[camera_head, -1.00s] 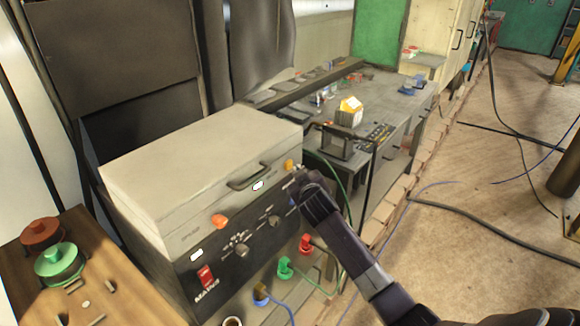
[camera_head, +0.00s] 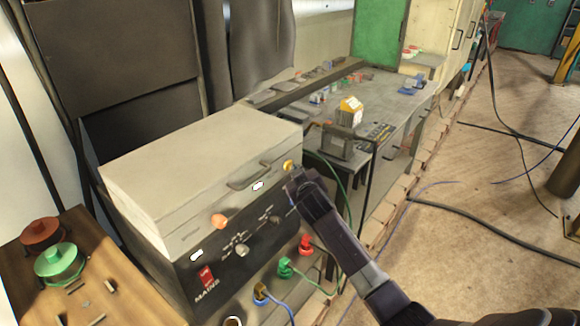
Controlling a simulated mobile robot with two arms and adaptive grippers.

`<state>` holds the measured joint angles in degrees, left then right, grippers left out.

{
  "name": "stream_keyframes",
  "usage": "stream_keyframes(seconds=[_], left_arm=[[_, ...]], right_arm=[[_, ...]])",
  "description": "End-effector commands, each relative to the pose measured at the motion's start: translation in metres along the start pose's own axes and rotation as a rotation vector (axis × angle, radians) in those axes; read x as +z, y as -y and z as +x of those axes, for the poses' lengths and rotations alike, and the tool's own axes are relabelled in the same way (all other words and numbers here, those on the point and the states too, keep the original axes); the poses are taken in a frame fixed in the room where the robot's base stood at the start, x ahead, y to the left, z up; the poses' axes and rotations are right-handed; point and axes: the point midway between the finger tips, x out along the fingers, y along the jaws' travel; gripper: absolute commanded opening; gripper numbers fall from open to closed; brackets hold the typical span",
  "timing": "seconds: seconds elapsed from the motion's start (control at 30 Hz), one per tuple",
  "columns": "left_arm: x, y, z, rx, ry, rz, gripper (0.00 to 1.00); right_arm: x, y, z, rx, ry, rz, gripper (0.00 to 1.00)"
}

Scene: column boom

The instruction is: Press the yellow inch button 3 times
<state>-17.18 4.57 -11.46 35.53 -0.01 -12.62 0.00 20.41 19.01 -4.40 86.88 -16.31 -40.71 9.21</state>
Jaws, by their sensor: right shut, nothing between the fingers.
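The grey control box (camera_head: 200,165) stands at the middle left with a dark front panel (camera_head: 228,272). A small yellow piece (camera_head: 288,166) shows on its front at the upper right corner; I cannot tell whether it is the inch button. An orange piece (camera_head: 219,221) sits farther left on the front. My right gripper (camera_head: 289,187) comes from the lower right. It is shut and empty, its tips at the right end of the panel, just below the yellow piece. It hides part of the panel; I cannot tell if the tips touch. My left gripper is not in view.
Red (camera_head: 305,243), green (camera_head: 285,267) and blue (camera_head: 260,292) plugs with cables stick out below the panel. A wooden surface (camera_head: 110,285) with red and green round items is at left. A cluttered workbench (camera_head: 390,100) stands behind. Open floor lies to the right.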

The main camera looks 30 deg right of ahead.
Motion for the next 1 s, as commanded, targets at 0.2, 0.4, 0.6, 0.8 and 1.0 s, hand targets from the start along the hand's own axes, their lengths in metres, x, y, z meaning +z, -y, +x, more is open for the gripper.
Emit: stream_keyframes(seconds=[0.2, 0.4, 0.6, 0.8, 1.0], left_arm=[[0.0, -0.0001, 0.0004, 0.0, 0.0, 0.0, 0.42], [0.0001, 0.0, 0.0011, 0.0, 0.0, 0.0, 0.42], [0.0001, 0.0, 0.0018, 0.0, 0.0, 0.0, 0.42], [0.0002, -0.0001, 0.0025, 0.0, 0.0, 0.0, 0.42], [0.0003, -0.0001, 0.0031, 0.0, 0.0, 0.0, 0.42]], right_arm=[[-0.0002, 0.0003, 0.0006, 0.0, 0.0, 0.0, 0.0], [-0.0012, 0.0017, 0.0023, 0.0, 0.0, 0.0, 0.0], [-0.0029, 0.0028, 0.0039, 0.0, -0.001, 0.0, 0.0], [-0.0045, 0.0038, 0.0057, 0.0, -0.001, 0.0, 0.0], [-0.0056, 0.0051, 0.0074, 0.0, -0.001, 0.0, 0.0]])
